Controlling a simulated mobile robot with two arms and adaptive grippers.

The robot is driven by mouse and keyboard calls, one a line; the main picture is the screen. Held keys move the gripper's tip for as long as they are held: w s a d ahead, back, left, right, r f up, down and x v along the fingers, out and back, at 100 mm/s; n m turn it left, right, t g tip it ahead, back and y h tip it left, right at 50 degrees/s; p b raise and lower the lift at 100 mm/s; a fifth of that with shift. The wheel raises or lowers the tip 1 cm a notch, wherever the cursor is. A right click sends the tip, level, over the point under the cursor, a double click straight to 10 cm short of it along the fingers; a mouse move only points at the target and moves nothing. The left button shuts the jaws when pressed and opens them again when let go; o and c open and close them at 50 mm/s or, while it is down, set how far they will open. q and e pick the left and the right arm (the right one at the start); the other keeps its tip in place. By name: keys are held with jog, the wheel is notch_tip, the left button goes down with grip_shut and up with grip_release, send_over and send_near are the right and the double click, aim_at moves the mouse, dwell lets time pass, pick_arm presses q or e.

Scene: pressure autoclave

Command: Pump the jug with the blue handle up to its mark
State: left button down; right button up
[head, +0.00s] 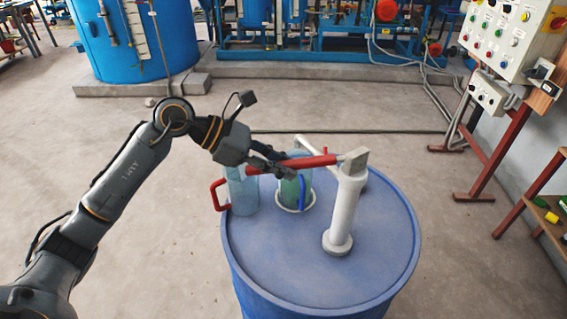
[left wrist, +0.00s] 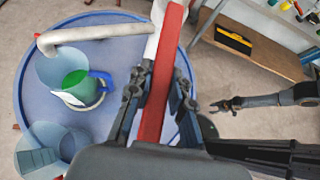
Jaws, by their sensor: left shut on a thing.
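The jug with the blue handle (head: 301,190) stands on the blue drum, partly behind the red lever. Green liquid shows inside it, also in the left wrist view (left wrist: 76,88). Its mark cannot be made out. The white pump (head: 343,215) stands upright on the drum, and its spout (left wrist: 95,33) reaches over the jug's mouth. My left gripper (head: 284,170) is shut on the pump's red lever (head: 308,162), which is close to level in the head view. My right gripper (left wrist: 226,104) shows in the left wrist view, away from the drum; its opening is unclear.
A clear jug with a red handle (head: 243,192) stands left of the blue-handled one. The blue drum top (head: 375,255) is bare at the front and right. A control panel (head: 510,38) and a shelf stand at the right. Floor around the drum is clear.

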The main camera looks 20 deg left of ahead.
aim_at(287, 162)
pick_arm(q)
jog(key=r+y+p, duration=0.1)
jog(key=r+p, duration=0.1)
jog(key=r+g+y+p, duration=0.1)
jog(key=r+y+p, duration=0.1)
jog(key=d+r+y+p, duration=0.1)
jog(key=r+p, duration=0.1)
jog(key=r, duration=0.1)
jog(key=shift+w+g+p, duration=0.25)
jog(key=shift+g+p, duration=0.05)
jog(key=shift+p, duration=0.05)
jog(key=shift+w+d+r+g+y+p, duration=0.1)
jog(key=shift+d+r+g+y+p, duration=0.15)
jog(key=shift+r+y+p, duration=0.3)
jog(key=shift+w+d+r+g+y+p, duration=0.1)
jog(key=shift+d+r+g+y+p, duration=0.1)
jog(key=shift+r+y+p, duration=0.35)
jog(key=shift+f, duration=0.2)
jog(key=c, duration=1.2)
grip_release()
jog(key=shift+f, duration=0.1)
jog(key=shift+r, duration=0.2)
jog(key=v, duration=1.1)
jog(key=shift+r, duration=0.35)
jog(key=shift+s, duration=0.15)
